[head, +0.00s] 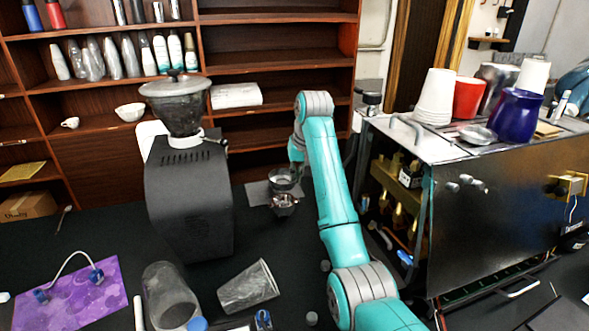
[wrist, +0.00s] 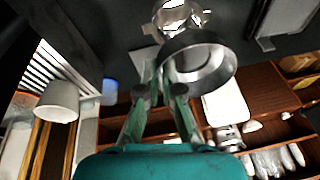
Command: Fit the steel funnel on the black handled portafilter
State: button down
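The steel funnel (wrist: 214,76) is a short, wide ring. My gripper (wrist: 160,84) has its fingertips closed together on the near-left rim of the funnel in the wrist view. In the head view the funnel (head: 284,179) appears above the portafilter (head: 285,204), beside my arm's end. The portafilter's metal basket (wrist: 175,16) shows just beyond the funnel in the wrist view, partly covered by it. The funnel looks offset from the basket, with a gap. The black handle is not clearly visible. My fingertips are hidden behind the arm in the head view.
A black grinder (head: 190,200) stands left of the portafilter, and the espresso machine (head: 490,205) stands to the right. A grey mat (head: 256,194) lies by the portafilter. A clear jar (head: 168,298) and a tipped cup (head: 249,287) lie on the near counter.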

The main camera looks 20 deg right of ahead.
notch_tip(320, 180, down, 5)
jog(key=shift+r, duration=0.2)
dwell(0.3)
jog(key=shift+s+f, duration=0.1)
jog(key=shift+s, duration=0.05)
dwell(0.8)
jog(key=shift+f, duration=0.35)
dwell(0.9)
jog(key=c, duration=1.2)
grip_release()
jog(key=shift+c, duration=0.2)
